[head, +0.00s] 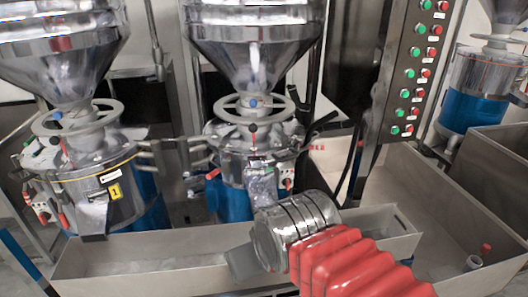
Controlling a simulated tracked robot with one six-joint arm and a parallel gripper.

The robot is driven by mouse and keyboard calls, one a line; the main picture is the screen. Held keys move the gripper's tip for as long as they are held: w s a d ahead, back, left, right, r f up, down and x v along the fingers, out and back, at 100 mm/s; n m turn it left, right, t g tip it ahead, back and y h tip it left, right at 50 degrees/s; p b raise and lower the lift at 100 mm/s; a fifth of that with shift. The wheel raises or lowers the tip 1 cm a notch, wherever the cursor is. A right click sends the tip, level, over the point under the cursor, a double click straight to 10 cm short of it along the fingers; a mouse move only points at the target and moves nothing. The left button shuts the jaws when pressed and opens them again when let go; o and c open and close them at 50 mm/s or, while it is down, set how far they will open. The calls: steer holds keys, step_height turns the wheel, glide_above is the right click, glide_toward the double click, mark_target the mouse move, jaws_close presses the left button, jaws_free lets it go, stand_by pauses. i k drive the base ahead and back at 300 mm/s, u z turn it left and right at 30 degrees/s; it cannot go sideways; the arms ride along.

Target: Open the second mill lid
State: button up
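The second mill (228,203) stands in the middle, a steel drum with a blue lower body under a large steel hopper (255,58). Its round steel lid (222,141) lies flat on top of the drum, below a grey handwheel (281,107), and looks closed. A black ball knob (252,127) stands at the front of the top. My arm comes in from the lower right.
The first mill (112,187), labelled 1, stands at the left with a similar handwheel. A long steel trough (150,272) runs in front of both mills. A button panel (409,75) stands at the right. Another mill (480,85) is at the far right.

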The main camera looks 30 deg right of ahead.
mark_target(253, 44)
steer(key=i, duration=1)
steer(key=z, duration=0.4)
